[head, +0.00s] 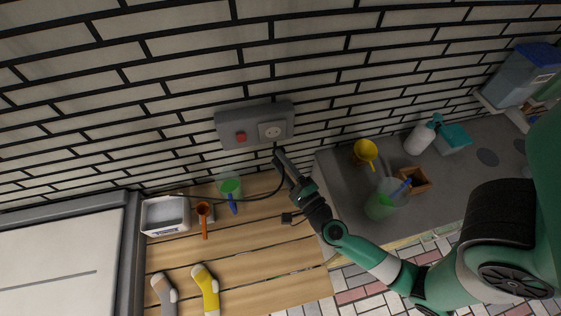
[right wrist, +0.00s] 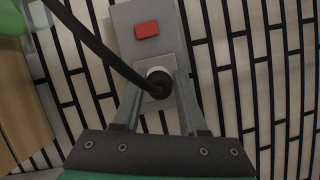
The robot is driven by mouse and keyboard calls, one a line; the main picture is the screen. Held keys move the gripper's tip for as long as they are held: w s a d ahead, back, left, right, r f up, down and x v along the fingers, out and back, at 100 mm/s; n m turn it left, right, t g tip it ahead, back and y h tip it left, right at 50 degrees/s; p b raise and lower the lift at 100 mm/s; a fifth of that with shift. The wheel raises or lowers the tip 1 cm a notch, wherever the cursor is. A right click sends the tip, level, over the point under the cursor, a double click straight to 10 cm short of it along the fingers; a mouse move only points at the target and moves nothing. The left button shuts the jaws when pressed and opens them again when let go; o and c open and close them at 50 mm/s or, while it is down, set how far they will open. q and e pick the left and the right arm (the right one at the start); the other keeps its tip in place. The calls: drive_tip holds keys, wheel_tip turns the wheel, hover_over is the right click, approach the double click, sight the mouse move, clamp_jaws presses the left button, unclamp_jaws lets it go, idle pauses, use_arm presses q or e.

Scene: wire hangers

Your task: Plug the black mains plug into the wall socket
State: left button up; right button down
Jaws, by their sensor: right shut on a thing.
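The black mains plug (right wrist: 158,84) is between the fingers of my right gripper (head: 278,154), which is shut on it. Its black cable (right wrist: 98,45) runs off to the upper left in the right wrist view. The wall socket (head: 272,130) is a round socket on the right half of a grey wall box. In the head view its face shows uncovered, with the gripper tip just below it. In the right wrist view the plug overlaps the socket plate (right wrist: 153,105); its pins are hidden. My left gripper is not in view.
The grey box (head: 232,122) carries a red switch (head: 241,137). A wooden worktop (head: 260,255) holds a white tub (head: 166,214), an orange tool (head: 204,217), a green cup (head: 229,186) and socks (head: 207,288). A yellow ladle (head: 366,152) and a spray bottle (head: 419,139) stand right.

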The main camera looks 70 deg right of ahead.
drive_tip(key=shift+d, duration=0.1)
drive_tip(key=w+d, duration=0.1)
drive_tip(key=d, duration=0.1)
drive_tip(key=w+d, duration=0.2)
drive_tip(key=shift+w+d, duration=0.15)
drive_tip(key=shift+d, duration=0.2)
idle(0.3)
drive_tip(key=shift+b, duration=0.3)
idle(0.4)
drive_tip(key=shift+r, duration=0.1)
idle(1.0)
drive_tip(key=shift+w+d, duration=0.3)
idle(0.5)
drive_tip(key=shift+c, duration=2.1)
unclamp_jaws()
